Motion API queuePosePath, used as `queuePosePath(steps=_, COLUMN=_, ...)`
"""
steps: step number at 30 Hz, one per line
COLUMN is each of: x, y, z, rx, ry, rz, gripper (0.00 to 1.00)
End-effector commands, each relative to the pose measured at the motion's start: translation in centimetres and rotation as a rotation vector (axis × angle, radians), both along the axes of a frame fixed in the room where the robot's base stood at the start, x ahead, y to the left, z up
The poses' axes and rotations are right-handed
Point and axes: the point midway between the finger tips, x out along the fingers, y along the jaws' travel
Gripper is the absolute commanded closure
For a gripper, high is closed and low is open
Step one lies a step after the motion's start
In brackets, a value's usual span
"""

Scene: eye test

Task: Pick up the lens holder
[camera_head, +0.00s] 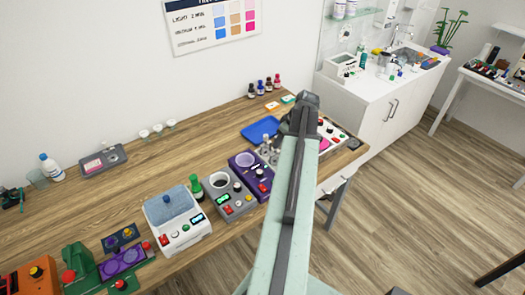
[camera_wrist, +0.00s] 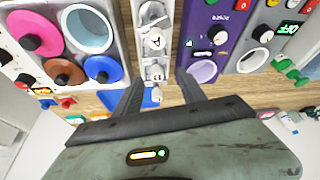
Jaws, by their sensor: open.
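A narrow grey metal fixture (camera_wrist: 153,20) with clamp-like parts lies between two devices in the wrist view. It looks like the lens holder, but I cannot tell for sure. In the head view, small grey metal pieces (camera_head: 267,149) stand beside the purple device; they look like the same fixture. In the head view, my gripper (camera_head: 307,101) is over the right part of the bench, and my arm hides part of the objects there.
A purple device (camera_head: 250,177) and a white-and-pink device (camera_head: 333,135) flank the fixture closely. A blue tray (camera_head: 261,130) lies behind it. A grey device (camera_head: 229,194) stands further left. The wooden bench (camera_head: 190,145) has free room at its middle back.

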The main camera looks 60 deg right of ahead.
Motion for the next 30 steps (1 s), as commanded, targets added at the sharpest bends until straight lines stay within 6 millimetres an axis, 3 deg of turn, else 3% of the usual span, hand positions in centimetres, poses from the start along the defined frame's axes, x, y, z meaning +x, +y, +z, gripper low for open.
queuePosePath(steps=5, x=-0.2, y=-0.3, z=-0.4, rx=-0.004, ry=-0.003, rz=0.001, gripper=0.52)
queuePosePath(steps=10, x=0.6, y=-0.4, z=-2.6, rx=-0.003, ry=-0.002, rz=0.001, gripper=0.52)
queuePosePath(steps=16, x=1.1, y=-0.5, z=-2.9, rx=-0.003, ry=-0.002, rz=0.002, gripper=0.52)
queuePosePath(steps=24, x=3.1, y=-1.1, z=-7.1, rx=-0.003, ry=-0.002, rz=0.003, gripper=0.52)
queuePosePath(steps=30, x=3.4, y=-1.0, z=-7.0, rx=-0.003, ry=-0.002, rz=0.003, gripper=0.52)
